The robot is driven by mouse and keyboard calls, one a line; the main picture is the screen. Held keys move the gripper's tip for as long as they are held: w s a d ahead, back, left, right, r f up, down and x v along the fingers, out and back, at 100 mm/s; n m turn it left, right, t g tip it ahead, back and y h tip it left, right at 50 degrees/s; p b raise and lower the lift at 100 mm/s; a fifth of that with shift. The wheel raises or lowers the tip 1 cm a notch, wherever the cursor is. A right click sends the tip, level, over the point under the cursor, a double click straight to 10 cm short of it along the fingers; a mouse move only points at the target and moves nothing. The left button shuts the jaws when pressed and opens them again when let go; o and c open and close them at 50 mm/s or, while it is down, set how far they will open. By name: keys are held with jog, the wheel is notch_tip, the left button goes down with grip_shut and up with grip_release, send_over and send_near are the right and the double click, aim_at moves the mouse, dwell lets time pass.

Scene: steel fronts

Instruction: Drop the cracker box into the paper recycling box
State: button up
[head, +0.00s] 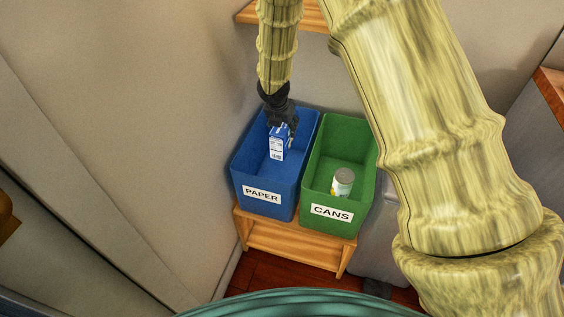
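The cracker box (277,146) is a small blue and white carton, upright over the opening of the blue paper recycling box (262,196), which is labelled PAPER. My gripper (284,124) is at the top of the carton, above the paper box, with dark fingers around the carton's upper end. The fingers appear closed on it. I cannot tell whether the carton's lower end touches the floor of the paper box.
A green box (327,213) labelled CANS stands directly right of the paper box and holds a can (342,181). Both stand on a low wooden stand (290,245). A wall is close on the left, and my arm covers the right side.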

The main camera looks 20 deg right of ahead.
jog(key=o, duration=0.5)
jog(key=shift+c, duration=0.2)
jog(key=v, duration=1.2)
